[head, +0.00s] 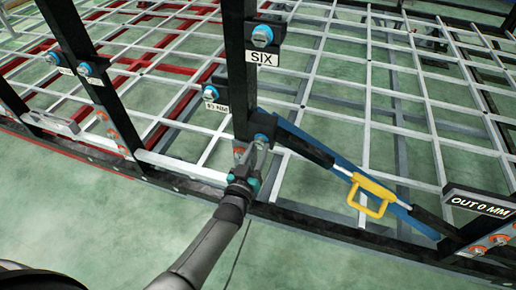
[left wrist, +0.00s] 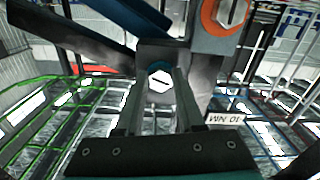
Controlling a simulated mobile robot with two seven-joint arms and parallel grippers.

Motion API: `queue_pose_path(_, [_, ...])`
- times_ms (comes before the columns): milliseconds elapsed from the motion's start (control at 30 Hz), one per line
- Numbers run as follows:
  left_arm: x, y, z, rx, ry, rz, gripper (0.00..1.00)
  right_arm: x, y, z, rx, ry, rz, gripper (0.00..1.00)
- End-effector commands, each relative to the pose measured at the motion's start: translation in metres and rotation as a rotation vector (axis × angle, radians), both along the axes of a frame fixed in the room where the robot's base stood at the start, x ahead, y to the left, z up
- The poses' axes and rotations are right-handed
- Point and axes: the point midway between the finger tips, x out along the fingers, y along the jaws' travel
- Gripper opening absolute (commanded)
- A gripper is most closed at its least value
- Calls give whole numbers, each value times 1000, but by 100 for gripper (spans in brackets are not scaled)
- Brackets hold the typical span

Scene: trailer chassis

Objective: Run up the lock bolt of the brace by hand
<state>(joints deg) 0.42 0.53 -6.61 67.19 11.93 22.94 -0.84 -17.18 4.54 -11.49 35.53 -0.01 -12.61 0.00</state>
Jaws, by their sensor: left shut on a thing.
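My left gripper (head: 257,153) reaches up to the lower end of the black upright post, where the upper end of the brace (head: 310,150) meets it. In the left wrist view its two fingers (left wrist: 159,98) stand either side of the pale hex head of the lock bolt (left wrist: 160,79), shut on it. In the head view the bolt is mostly hidden by the fingers. The brace slopes down to the right and carries a yellow handle (head: 372,195). My right gripper is not in view.
The black post (head: 237,70) bears a "SIX" plate (head: 262,58) and a blue bolt (head: 262,35). An "OUT 0 MM" plate (head: 480,202) stands at the lower right. An orange-ringed bolt (left wrist: 230,12) sits close above the gripper. Green floor (head: 90,200) lies open in front.

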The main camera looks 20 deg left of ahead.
Motion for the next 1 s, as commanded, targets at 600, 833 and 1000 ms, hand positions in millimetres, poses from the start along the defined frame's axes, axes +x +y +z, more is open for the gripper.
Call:
queue_pose_path(600, [-4,3,-5,527,-7,-3,0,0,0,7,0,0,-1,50])
queue_pose_path(833, [-4,4,-5,636,-10,-3,0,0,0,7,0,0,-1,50])
queue_pose_path(1000, [-4,4,-5,678,-12,-4,0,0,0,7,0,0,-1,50])
